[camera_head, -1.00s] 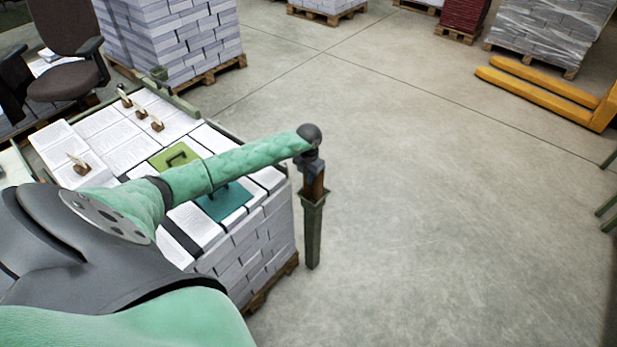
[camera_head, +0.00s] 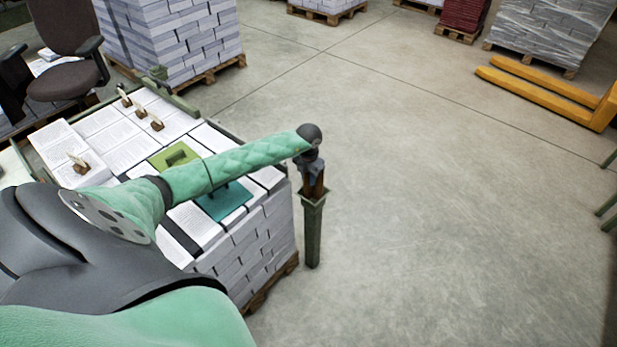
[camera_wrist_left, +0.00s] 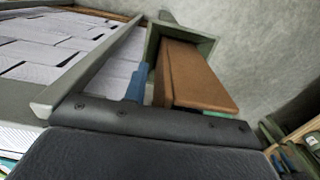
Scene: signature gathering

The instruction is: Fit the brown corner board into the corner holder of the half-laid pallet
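The brown corner board (camera_wrist_left: 200,82) stands with its lower end inside the green corner holder (camera_wrist_left: 153,50) in the left wrist view, its upper end sticking out toward the camera. In the head view the holder (camera_head: 313,235) is a tall upright sleeve at the near right corner of the half-laid pallet (camera_head: 262,290). My left gripper (camera_head: 313,180) is right above the holder, around the top of the board. Its one visible blue finger (camera_wrist_left: 137,86) stands a little apart from the board; the other finger is hidden there. The gripper looks open. My right gripper is out of view.
An office chair (camera_head: 65,70) stands behind left, a yellow pallet jack (camera_head: 545,92) far right. Floor right of the holder is clear.

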